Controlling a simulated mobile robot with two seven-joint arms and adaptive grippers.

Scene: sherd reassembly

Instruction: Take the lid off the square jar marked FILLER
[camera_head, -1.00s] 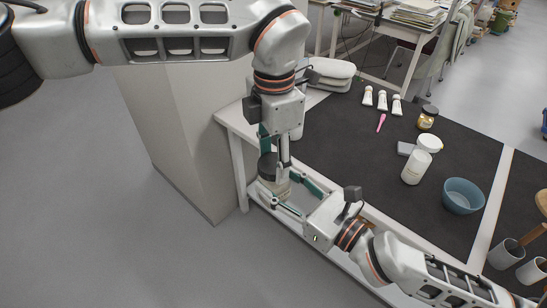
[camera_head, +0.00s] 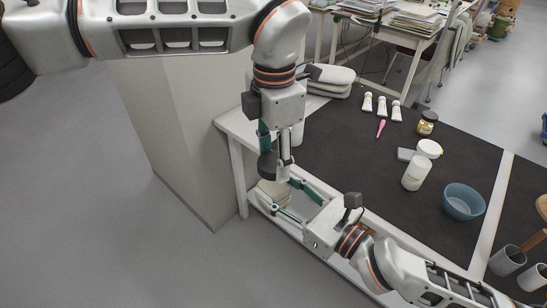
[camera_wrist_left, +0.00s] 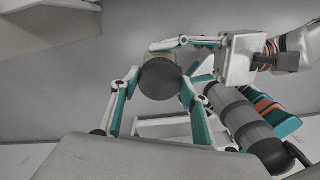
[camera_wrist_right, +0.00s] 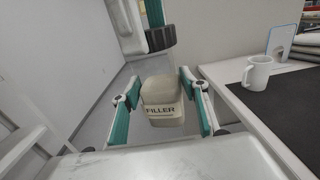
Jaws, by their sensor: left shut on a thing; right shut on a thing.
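The square jar marked FILLER (camera_wrist_right: 163,110) is cream-coloured and held between the fingers of my right gripper (camera_wrist_right: 160,88). In the head view the jar (camera_head: 270,192) is in front of the table's left corner. My left gripper (camera_head: 274,168) comes down from above and is shut on the dark round lid (camera_head: 267,166). The lid (camera_wrist_right: 152,40) is above the jar in the right wrist view, with a gap between them.
The dark-topped table (camera_head: 340,140) carries a white container (camera_head: 416,171), a blue bowl (camera_head: 462,201), an amber jar (camera_head: 427,123), several white tubes and a pink tool (camera_head: 381,128). A white mug (camera_wrist_right: 257,73) stands near the table edge. Floor at left is clear.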

